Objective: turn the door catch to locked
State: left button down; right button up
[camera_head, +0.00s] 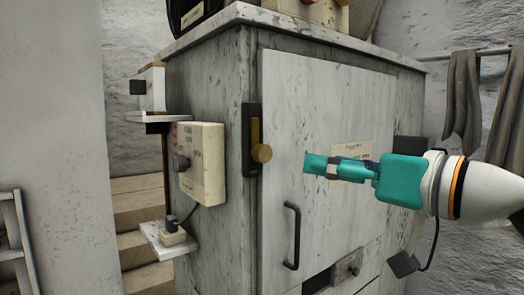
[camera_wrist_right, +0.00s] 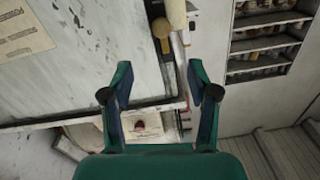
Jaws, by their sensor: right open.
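The door catch (camera_head: 254,142) is a brass bar with a round knob on a dark upright plate, at the left edge of the pale cabinet door (camera_head: 310,100). The bar looks about upright. In the right wrist view its brass knob (camera_wrist_right: 161,28) shows beyond the fingertips, near the top. My right gripper (camera_head: 308,163) comes in from the right in front of the door, its tips pointing left toward the catch and apart from it. In the right wrist view its two fingers (camera_wrist_right: 159,75) are spread with nothing between them. My left gripper is not in view.
A black pull handle (camera_head: 292,236) stands out from the door below my right gripper. A cream switch box (camera_head: 201,163) sits on the cabinet's left side, left of the catch. A small ledge (camera_head: 166,240) juts out below it. A shelf with jars (camera_wrist_right: 264,45) shows in the wrist view.

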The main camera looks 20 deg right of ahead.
aim_at(267, 153)
jog(key=p+x, duration=0.3)
jog(key=x, duration=1.1)
jog(key=shift+w+a, duration=0.15)
jog(key=shift+w, duration=0.05)
jog(key=shift+c, duration=0.4)
grip_shut()
